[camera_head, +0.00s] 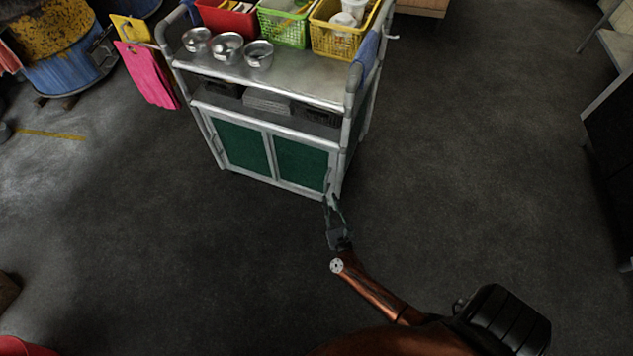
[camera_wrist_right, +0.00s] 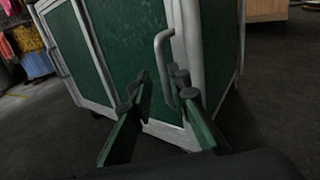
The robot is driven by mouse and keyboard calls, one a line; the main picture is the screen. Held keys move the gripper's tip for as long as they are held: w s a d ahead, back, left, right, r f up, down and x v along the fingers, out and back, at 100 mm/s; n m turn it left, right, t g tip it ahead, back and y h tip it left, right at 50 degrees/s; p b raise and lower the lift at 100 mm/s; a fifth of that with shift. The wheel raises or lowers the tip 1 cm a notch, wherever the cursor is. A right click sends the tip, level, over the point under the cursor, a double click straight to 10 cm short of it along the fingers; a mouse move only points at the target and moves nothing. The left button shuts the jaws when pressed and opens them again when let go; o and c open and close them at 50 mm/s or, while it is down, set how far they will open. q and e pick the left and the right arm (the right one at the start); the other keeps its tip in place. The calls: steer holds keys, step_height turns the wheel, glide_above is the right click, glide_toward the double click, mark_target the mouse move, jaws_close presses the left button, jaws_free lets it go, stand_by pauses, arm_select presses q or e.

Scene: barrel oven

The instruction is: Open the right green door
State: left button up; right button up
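The right green door (camera_head: 301,164) is on the front of a metal cart, beside the left green door (camera_head: 244,147). It looks shut in the head view. In the wrist view the right green door (camera_wrist_right: 133,45) has a curved grey handle (camera_wrist_right: 160,55) near its right edge. My right gripper (camera_head: 331,196) is at the lower right corner of the cart front. In the wrist view my right gripper (camera_wrist_right: 161,86) is open, its fingertips on either side of the handle's lower part. I cannot tell whether the right fingertip touches the handle. My left gripper is out of view.
The cart top (camera_head: 290,80) carries metal pots (camera_head: 228,47) and red, green and yellow baskets (camera_head: 338,30). The dark floor (camera_head: 200,260) in front and to the right is clear. A dark cabinet (camera_head: 610,140) stands at far right.

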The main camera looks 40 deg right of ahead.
mark_target(326, 184)
steer(key=shift+m, duration=0.6)
steer(key=b+x, duration=0.1)
steer(key=x, duration=0.6)
steer(key=shift+w+d+r+b, duration=0.1)
steer(key=shift+d+r+b, duration=0.05)
steer(key=shift+b, duration=0.25)
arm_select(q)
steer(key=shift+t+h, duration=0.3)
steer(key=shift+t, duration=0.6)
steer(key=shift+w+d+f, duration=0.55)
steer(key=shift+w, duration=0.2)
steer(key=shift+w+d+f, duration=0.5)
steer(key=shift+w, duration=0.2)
arm_select(e)
steer(key=shift+w+d+r, duration=0.1)
steer(key=shift+w+d, duration=0.1)
steer(key=shift+w, duration=0.25)
jaws_close()
